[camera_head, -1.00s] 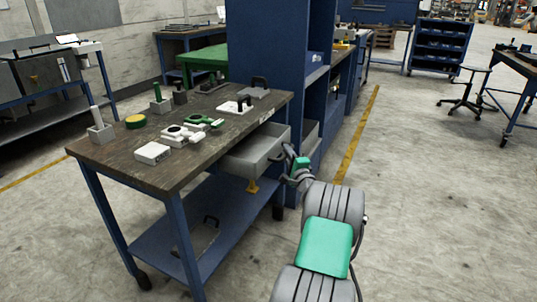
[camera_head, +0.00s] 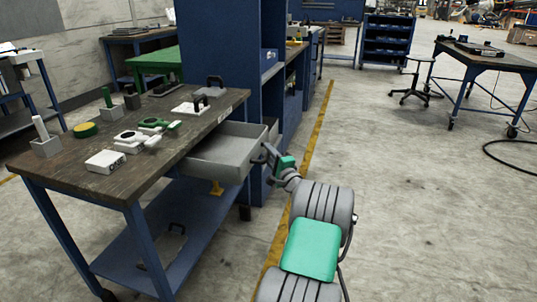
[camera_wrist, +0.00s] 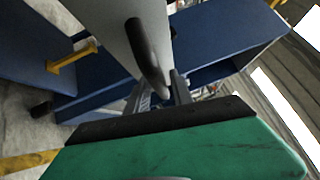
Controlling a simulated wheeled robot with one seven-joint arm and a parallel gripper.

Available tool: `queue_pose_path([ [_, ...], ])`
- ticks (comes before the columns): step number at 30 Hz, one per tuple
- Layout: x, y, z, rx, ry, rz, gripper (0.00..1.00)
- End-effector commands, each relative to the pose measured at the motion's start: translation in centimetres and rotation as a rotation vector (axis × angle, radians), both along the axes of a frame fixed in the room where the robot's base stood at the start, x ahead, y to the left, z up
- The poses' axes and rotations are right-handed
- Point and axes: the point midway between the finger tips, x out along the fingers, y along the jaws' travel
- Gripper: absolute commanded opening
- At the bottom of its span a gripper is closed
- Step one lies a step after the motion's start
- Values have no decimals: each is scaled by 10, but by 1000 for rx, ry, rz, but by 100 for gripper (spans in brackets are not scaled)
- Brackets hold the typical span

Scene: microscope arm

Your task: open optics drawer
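The grey optics drawer (camera_head: 215,158) sticks out from under the right side of the dark-topped workbench (camera_head: 75,172). It is open and its inside looks empty. My gripper (camera_head: 262,153) is at the drawer's front, small and partly hidden by my wrist in the head view. In the wrist view the pale drawer front (camera_wrist: 112,35) carries a dark curved handle (camera_wrist: 146,52). The fingers of my gripper (camera_wrist: 160,92) stand on both sides of the handle's near end and appear closed on it. Their exact contact is partly hidden by the handle and my green wrist housing.
White optics parts (camera_head: 130,142), a white box (camera_head: 105,161) and a green-and-yellow disc (camera_head: 85,130) lie on the bench top. A tall blue cabinet (camera_head: 220,60) stands behind the drawer. The floor to the right is clear up to a stool (camera_head: 412,85).

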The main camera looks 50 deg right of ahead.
Motion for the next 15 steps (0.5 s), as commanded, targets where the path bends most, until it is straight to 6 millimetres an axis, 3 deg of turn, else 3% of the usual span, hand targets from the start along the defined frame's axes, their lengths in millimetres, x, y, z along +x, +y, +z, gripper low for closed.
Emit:
queue_pose_path([
  [3, 0, 0, 0, 0, 0, 0, 38],
  [10, -1, 0, 0, 0, -1, 0, 38],
  [15, -20, 6, -1, 4, 0, -2, 38],
])
